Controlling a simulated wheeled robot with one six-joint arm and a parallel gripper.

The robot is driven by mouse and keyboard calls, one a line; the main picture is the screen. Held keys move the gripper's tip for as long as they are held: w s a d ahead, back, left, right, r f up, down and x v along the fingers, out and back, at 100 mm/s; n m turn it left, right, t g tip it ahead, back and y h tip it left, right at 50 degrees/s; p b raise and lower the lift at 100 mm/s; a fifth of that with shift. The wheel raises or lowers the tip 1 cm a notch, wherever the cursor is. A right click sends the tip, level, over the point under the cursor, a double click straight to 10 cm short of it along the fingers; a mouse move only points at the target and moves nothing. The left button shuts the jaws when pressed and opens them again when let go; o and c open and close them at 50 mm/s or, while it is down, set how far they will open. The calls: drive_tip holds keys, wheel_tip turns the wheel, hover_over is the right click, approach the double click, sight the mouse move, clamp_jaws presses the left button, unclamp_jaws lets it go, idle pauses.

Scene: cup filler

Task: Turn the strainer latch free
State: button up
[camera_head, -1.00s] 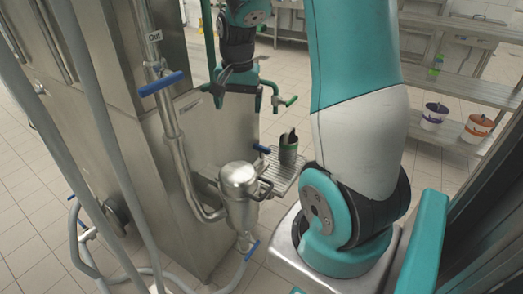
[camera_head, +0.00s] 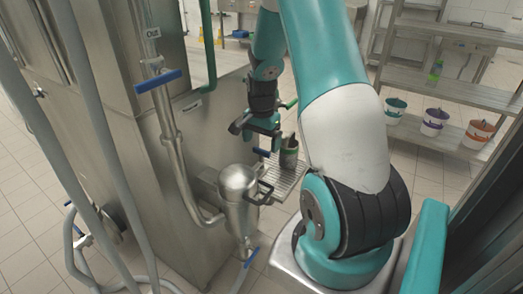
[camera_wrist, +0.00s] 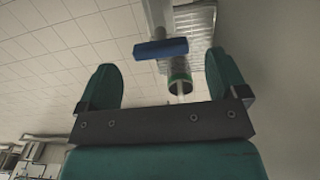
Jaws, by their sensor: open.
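The strainer is a rounded steel pot (camera_head: 237,184) on the pipework at the machine's front, in the head view. A dark bar-shaped latch handle (camera_head: 263,192) sticks out at its right side. My gripper (camera_head: 261,139) is open and empty, above and slightly right of the strainer, clear of the latch. In the wrist view its two green fingers stand wide apart (camera_wrist: 160,66), with nothing gripped. The strainer and its latch cannot be made out in the wrist view.
A blue tap handle (camera_head: 262,153) is just below my gripper; it shows ahead of the fingers in the wrist view (camera_wrist: 160,48). A dark cup with a green band (camera_head: 289,154) stands on the drip tray (camera_head: 285,184). Another blue handle (camera_head: 158,81) is on the left pipe.

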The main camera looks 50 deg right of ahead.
sight(261, 150)
drive_tip(key=shift+f, duration=1.55)
drive_tip(key=shift+c, duration=0.2)
drive_tip(key=c, duration=0.9)
